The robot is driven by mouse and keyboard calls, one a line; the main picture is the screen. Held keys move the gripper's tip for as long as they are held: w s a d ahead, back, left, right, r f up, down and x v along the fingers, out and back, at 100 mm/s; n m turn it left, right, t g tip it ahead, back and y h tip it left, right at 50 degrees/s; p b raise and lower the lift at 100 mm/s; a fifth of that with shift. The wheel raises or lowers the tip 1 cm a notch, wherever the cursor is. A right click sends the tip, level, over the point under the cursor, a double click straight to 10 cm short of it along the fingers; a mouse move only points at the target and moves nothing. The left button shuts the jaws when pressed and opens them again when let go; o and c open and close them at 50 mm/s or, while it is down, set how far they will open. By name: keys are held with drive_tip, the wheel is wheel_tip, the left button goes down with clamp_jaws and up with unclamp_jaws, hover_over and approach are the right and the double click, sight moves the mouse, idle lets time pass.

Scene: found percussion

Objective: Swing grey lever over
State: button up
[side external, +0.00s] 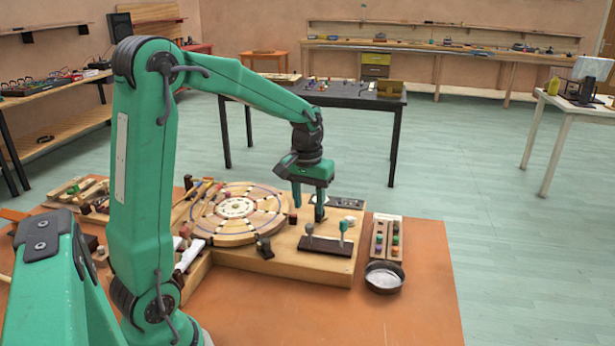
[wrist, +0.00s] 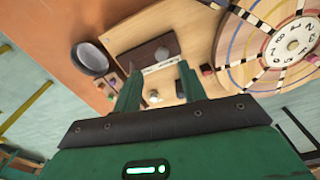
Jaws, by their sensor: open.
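A dark plate (side external: 327,246) on the wooden board carries two upright levers. The left one has a grey knob (side external: 309,229); the right one has a teal knob (side external: 343,226). In the wrist view, a grey round knob (wrist: 162,54) shows over the dark plate (wrist: 146,52), beyond my fingertips. I cannot make out the teal knob there. My gripper (side external: 308,212) is open and empty, pointing down above the board, behind and a little above the grey lever. It also shows in the wrist view (wrist: 158,75), fingers apart, with no contact on the lever visible.
A round numbered wheel (side external: 238,213) lies left of the levers. A block with coloured knobs (side external: 386,240) and a metal pan (side external: 384,277) stand to the right. A black clip-like part (side external: 264,248) sits at the board's front. The orange table's front right is clear.

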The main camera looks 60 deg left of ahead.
drive_tip(key=shift+r, duration=0.55)
drive_tip(key=shift+w+a, duration=0.1)
drive_tip(key=shift+a, duration=0.05)
drive_tip(key=c, duration=0.7)
drive_tip(key=shift+w+a+r, duration=0.15)
drive_tip(key=shift+a+r, duration=0.1)
clamp_jaws()
drive_tip(key=w+a+r+n, duration=0.2)
drive_tip(key=a+r+n, duration=0.2)
drive_tip(key=a, duration=0.1)
drive_tip(key=shift+w+a, duration=0.2)
drive_tip(key=shift+w, duration=0.2)
